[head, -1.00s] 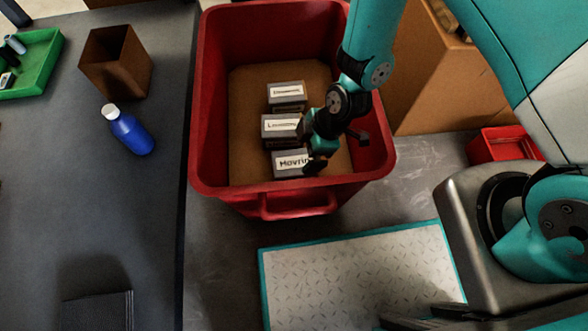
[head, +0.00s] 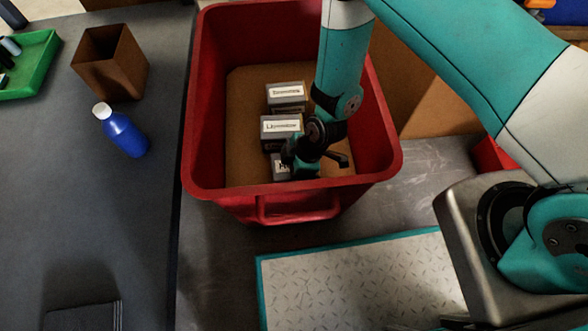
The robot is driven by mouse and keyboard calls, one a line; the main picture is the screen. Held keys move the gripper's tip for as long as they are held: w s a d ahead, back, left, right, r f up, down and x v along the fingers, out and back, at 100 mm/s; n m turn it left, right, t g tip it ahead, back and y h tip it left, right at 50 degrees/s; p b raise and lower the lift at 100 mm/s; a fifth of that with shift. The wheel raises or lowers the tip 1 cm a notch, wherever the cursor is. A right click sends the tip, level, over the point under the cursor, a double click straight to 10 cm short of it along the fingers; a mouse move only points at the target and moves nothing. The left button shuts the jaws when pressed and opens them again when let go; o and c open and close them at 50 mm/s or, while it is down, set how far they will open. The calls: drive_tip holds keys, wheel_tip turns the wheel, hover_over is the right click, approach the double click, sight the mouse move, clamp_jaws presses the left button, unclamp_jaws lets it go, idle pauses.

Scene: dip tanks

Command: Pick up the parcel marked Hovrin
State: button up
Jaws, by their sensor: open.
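The parcel marked Hovrin (head: 279,170) is a small grey box with a white label. It lies nearest the front inside the red bin (head: 192,150). Only the left end of its label shows; my gripper covers the rest. Two similar grey parcels lie behind it in a row: a middle one (head: 281,128) and a back one (head: 286,94), each with a different, hard-to-read label. My gripper (head: 298,172) is open, down inside the bin over the Hovrin parcel. Its fingertips are mostly hidden, and I cannot tell whether they touch the parcel.
The red bin's high walls surround my gripper. At left, a dark table holds a blue bottle (head: 124,134), a brown open box (head: 110,65) and a green tray (head: 45,72). A cardboard box stands right of the bin. A pale mat (head: 350,285) lies in front.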

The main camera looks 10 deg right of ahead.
drive_tip(key=shift+f, duration=0.2)
idle(0.3)
drive_tip(key=c, duration=1)
drive_tip(key=shift+o, duration=0.2)
drive_tip(key=shift+r, duration=0.1)
